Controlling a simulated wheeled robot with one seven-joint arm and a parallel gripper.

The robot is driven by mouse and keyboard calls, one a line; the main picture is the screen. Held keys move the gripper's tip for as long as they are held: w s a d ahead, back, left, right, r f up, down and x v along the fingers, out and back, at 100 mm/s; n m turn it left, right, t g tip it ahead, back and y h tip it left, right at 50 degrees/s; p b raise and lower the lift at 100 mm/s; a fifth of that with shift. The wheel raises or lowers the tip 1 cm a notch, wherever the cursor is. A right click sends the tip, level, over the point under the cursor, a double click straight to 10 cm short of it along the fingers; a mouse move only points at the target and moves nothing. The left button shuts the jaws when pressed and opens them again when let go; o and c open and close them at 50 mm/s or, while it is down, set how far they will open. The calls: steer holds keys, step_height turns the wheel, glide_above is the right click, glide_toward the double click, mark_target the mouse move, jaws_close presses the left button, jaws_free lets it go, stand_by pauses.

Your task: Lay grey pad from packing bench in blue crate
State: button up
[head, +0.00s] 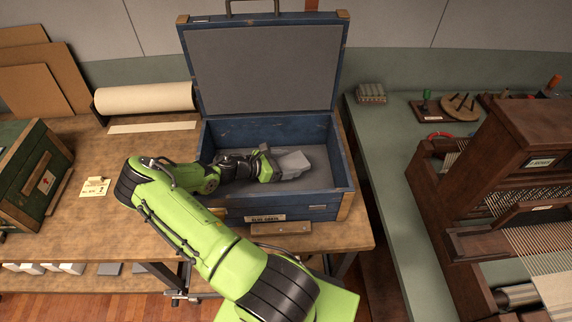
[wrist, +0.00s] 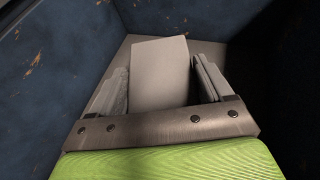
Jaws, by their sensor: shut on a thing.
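The blue crate (head: 335,205) stands open on the bench, its grey-lined lid raised at the back. My gripper (head: 277,165) reaches down inside the crate. It is shut on the grey pad (head: 294,164), which sticks out to the right of the jaws. In the wrist view the pad (wrist: 160,72) lies between my two fingers (wrist: 165,90), with the crate's worn blue walls (wrist: 55,55) around it. I cannot tell whether the pad touches the crate floor.
The packing bench (head: 110,210) carries a paper roll (head: 145,98), a small card (head: 95,187) and a green crate (head: 38,170) on the left. A wooden loom (head: 500,180) stands on the green counter to the right. The raised lid (head: 265,70) closes off the back.

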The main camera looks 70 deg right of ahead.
steer(key=shift+f+b, duration=0.35)
steer(key=shift+f, duration=0.2)
steer(key=o, duration=0.9)
steer(key=shift+r+p, duration=0.3)
steer(key=shift+r, duration=0.15)
steer(key=v, duration=1.2)
steer(key=shift+r, duration=0.2)
